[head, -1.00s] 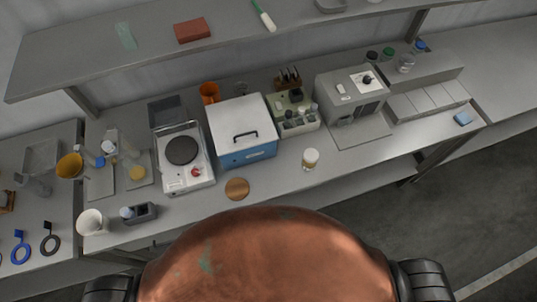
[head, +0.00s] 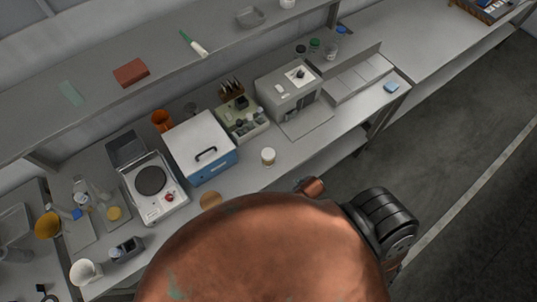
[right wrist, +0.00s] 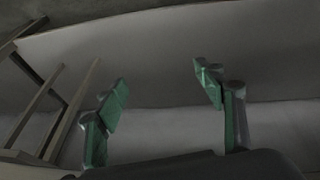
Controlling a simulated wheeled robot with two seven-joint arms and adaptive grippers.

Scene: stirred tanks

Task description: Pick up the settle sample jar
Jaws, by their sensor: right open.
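A small jar with a white lid (head: 268,157) stands upright and alone near the front edge of the bench in the head view. I take it as the sample jar, but I cannot read a label. My right gripper (right wrist: 162,88) shows in the right wrist view with its green fingers spread wide and nothing between them. The jar does not show in that view, so the gripper is not at it. My left gripper is not in view.
The grey bench (head: 300,150) is clear around the jar. A blue-and-white box (head: 203,147) stands to its left, a hotplate (head: 152,181) farther left, and a grey instrument (head: 288,91) behind it. A shelf (head: 160,65) runs above the back.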

